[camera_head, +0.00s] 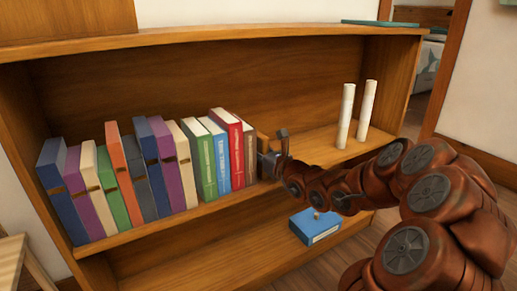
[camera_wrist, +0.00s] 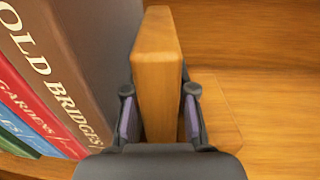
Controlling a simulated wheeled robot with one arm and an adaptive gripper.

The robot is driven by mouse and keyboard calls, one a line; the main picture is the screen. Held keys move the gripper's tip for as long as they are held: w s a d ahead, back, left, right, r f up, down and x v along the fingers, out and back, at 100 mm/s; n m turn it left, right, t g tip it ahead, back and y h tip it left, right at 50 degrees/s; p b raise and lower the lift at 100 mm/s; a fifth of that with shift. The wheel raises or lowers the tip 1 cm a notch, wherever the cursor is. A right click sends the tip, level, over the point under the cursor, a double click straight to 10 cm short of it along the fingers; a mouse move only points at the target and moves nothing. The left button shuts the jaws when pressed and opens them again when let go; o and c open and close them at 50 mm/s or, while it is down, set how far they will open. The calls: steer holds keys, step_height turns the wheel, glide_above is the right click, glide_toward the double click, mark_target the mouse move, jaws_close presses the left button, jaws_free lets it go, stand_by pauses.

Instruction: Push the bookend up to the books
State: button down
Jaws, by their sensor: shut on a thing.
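The wooden bookend (camera_wrist: 157,60) stands upright at the right end of the book row, its foot reaching right along the shelf. It also shows in the head view (camera_head: 262,143), partly hidden by my gripper (camera_head: 272,158). In the wrist view my gripper (camera_wrist: 159,98) is shut on the bookend's upright, one finger on each side. The row of books (camera_head: 150,165) stands on the middle shelf. Its last book, a brown one titled Old Bridges (camera_wrist: 82,50), is close beside the bookend. My left finger is by the narrow space between them; I cannot tell whether book and bookend touch.
Two white cylinders (camera_head: 346,115) (camera_head: 367,110) stand on the same shelf (camera_head: 310,143) to the right. The shelf between the bookend and the cylinders is clear behind my arm.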

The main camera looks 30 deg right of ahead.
steer(key=shift+a, duration=0.6)
steer(key=c, duration=0.9)
jaws_free()
steer(key=shift+o, duration=0.2)
steer(key=shift+a, duration=0.1)
step_height(320, 180, up, 10)
steer(key=shift+r, duration=0.1)
